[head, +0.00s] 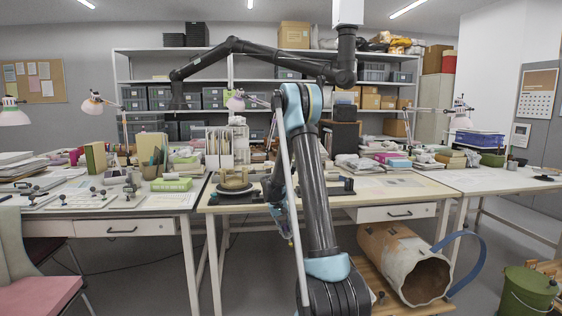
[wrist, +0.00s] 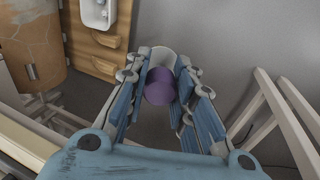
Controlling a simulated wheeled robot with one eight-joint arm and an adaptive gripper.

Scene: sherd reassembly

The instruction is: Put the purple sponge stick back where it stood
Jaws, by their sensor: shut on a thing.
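In the wrist view, my gripper (wrist: 163,72) is shut on the purple sponge stick (wrist: 160,90). Its purple end faces the camera between the blue fingers, and a pale part shows beyond it. The rest of the stick is hidden by the fingers. In the head view, my gripper (head: 289,230) hangs at or below the table-top level, left of my arm and largely hidden by it. The stick cannot be made out there.
The centre table (head: 400,195) has a dark turntable with a bowl (head: 234,180). A large clay vessel (head: 410,270) with a blue strap lies on a wooden pallet at right; wood and clay also show upper left in the wrist view. White legs (wrist: 285,115) stand at the wrist view's right.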

